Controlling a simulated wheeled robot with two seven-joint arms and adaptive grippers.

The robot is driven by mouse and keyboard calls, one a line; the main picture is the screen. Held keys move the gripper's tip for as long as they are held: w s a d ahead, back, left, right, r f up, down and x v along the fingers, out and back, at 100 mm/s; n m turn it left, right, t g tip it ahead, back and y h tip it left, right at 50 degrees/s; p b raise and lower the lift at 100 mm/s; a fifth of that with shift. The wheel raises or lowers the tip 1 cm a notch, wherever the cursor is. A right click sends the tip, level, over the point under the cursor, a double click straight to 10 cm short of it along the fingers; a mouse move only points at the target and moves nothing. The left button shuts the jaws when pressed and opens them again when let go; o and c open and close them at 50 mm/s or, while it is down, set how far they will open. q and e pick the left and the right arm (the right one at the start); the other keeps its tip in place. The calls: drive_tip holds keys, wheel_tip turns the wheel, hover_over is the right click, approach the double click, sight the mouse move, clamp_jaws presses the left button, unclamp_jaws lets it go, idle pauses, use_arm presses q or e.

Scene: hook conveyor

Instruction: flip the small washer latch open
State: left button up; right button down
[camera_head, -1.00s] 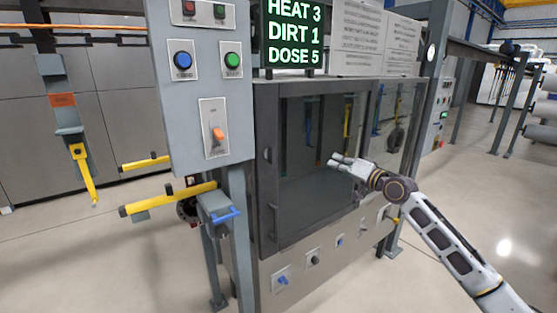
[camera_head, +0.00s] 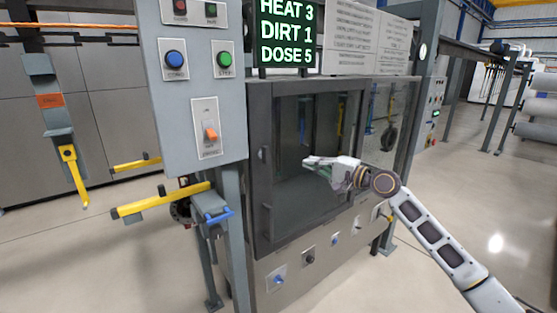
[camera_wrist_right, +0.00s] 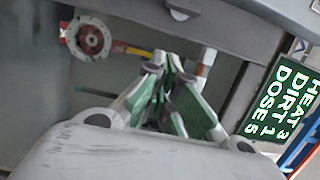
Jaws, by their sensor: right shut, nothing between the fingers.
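The washer (camera_head: 262,100) has a dark-framed glass door in the middle of the head view. A small dark latch (camera_head: 265,153) sits on the door's left frame. A longer handle (camera_head: 267,220) is lower on the same frame. My right gripper (camera_head: 306,161) is in front of the glass, to the right of the small latch and apart from it in the picture. Its fingers point left and are shut and empty. In the right wrist view the closed fingertips (camera_wrist_right: 168,62) point at the washer's frame; I cannot make out the latch for certain there. My left gripper is not in view.
A grey control panel (camera_head: 180,110) with buttons and an orange switch (camera_head: 210,134) stands left of the door. Yellow bars (camera_head: 160,201) and a blue handle (camera_head: 219,215) stick out below it. A green-lettered display (camera_head: 284,35) is above the door. The floor at right is open.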

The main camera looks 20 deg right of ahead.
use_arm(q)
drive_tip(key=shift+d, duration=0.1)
use_arm(e)
drive_tip(key=p, duration=0.2)
approach(272, 155)
drive_tip(key=shift+w+d, duration=1.05)
drive_tip(key=shift+w, duration=0.3)
drive_tip(key=shift+p+x, duration=0.3)
drive_tip(key=shift+x, duration=1.8)
drive_tip(key=shift+a, duration=0.3)
drive_tip(key=shift+s+a+p, duration=0.25)
drive_tip(key=shift+a+p, duration=0.15)
drive_tip(key=shift+a, duration=0.2)
drive_tip(key=shift+s+a+p, duration=0.25)
drive_tip(key=shift+a+p, duration=0.15)
drive_tip(key=shift+a, duration=0.15)
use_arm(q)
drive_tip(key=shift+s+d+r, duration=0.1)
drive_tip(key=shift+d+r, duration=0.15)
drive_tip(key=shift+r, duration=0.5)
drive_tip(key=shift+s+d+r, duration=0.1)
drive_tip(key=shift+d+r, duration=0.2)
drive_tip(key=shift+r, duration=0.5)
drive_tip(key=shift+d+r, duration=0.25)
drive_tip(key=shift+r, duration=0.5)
use_arm(e)
drive_tip(key=shift+s+a+f, duration=0.1)
drive_tip(key=shift+s+a, duration=0.05)
drive_tip(key=shift+a, duration=0.35)
